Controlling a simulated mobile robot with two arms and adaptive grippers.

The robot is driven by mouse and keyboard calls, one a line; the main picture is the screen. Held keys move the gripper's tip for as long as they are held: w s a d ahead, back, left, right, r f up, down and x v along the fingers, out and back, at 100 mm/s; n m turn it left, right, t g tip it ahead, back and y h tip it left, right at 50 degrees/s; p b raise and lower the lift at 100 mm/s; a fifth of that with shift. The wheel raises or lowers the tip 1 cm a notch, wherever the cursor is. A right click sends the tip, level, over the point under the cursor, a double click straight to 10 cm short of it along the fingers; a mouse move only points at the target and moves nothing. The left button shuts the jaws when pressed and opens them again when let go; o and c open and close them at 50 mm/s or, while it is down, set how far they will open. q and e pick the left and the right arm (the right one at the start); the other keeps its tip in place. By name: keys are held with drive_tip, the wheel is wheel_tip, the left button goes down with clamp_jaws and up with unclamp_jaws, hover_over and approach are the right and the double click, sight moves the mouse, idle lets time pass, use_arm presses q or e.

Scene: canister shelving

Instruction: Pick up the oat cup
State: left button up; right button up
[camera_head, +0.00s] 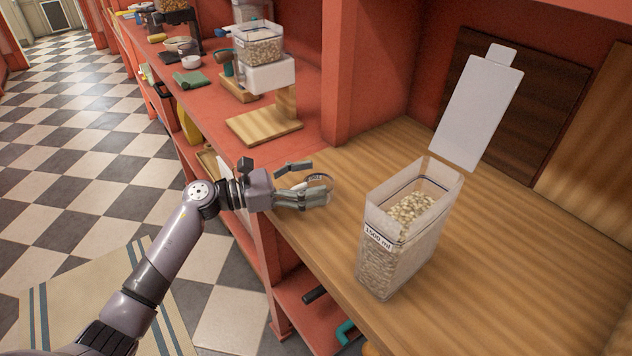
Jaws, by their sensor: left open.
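The oat cup (323,183) looks like a small clear cup at the left edge of the wooden counter. It is partly hidden by my left gripper. My left gripper (318,179) reaches in from the left with its fingers spread, one on the far side and one on the near side of the cup. I cannot tell whether either finger touches it. A tall clear canister (385,262) marked 1500 ml, filled with oats, stands open to the right of the cup. My right gripper is not in view.
The canister's pale lid (478,110) is raised behind it. The wooden counter (540,260) is clear on the right. A red upright panel (352,70) stands behind the gripper.

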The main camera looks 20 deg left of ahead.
use_arm(q)
drive_tip(key=shift+x, duration=1.2)
drive_tip(key=c, duration=1.3)
drive_tip(key=shift+r, duration=0.1)
